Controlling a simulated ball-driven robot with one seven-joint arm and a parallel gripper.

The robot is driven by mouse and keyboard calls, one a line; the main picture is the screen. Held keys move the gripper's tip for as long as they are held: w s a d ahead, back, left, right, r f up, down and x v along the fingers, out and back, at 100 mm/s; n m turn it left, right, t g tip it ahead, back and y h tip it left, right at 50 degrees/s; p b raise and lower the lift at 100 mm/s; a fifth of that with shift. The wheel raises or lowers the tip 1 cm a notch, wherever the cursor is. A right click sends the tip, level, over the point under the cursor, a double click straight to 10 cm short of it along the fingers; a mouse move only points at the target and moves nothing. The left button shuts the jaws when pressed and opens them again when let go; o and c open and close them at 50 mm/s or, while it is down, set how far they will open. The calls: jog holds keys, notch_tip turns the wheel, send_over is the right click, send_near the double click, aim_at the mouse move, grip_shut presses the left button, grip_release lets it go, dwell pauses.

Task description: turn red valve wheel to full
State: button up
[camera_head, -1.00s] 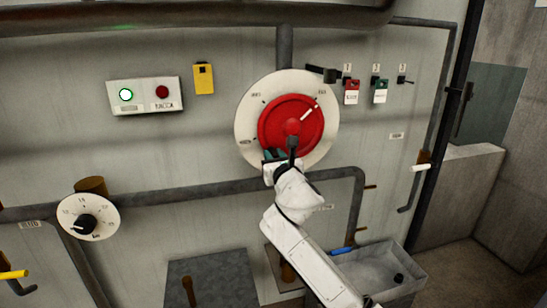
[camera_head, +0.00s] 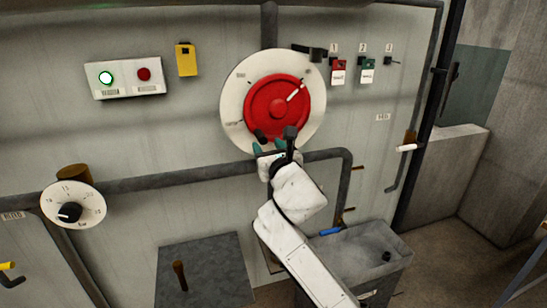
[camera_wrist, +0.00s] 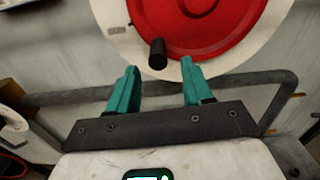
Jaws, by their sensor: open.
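The red valve wheel (camera_head: 275,110) is mounted on a round white dial plate (camera_head: 234,85) on the wall panel. A white pointer line on the wheel points to the upper right. A dark handle knob (camera_head: 260,136) sticks out at the wheel's lower left; it also shows in the wrist view (camera_wrist: 157,54). My gripper (camera_head: 268,146) is just below the wheel. In the wrist view, its teal fingers (camera_wrist: 157,82) are apart, with the knob ahead of and between them, and nothing is held.
A box with a lit green button and a red button (camera_head: 125,78) is at the left. Tagged switches (camera_head: 338,72) are right of the wheel. A pipe (camera_head: 150,183) runs below the wheel. A grey trough (camera_head: 370,255) stands at lower right.

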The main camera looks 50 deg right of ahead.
jog(key=shift+v, duration=2.2)
jog(key=s+a+f+m+g+y, duration=0.2)
jog(key=s+a+f+m, duration=0.1)
jog(key=a+f+m, duration=0.4)
jog(key=s+a+f+m+g+y, duration=0.25)
jog(key=s+f+m, duration=0.2)
jog(key=f, duration=0.55)
jog(key=s+a+f+m+g+y, duration=0.2)
jog(key=s+a+f+m+g, duration=0.15)
jog(key=f+m, duration=0.4)
jog(key=s+a+f+m+g+y, duration=0.1)
jog(key=s+a+f+m+g, duration=0.1)
jog(key=s+f+m, duration=0.4)
jog(key=s+a+f+m+g+y, duration=0.2)
jog(key=s+f+m, duration=0.4)
jog(key=s, duration=0.8)
jog(key=shift+a+g, duration=0.75)
jog(key=shift+g, duration=0.35)
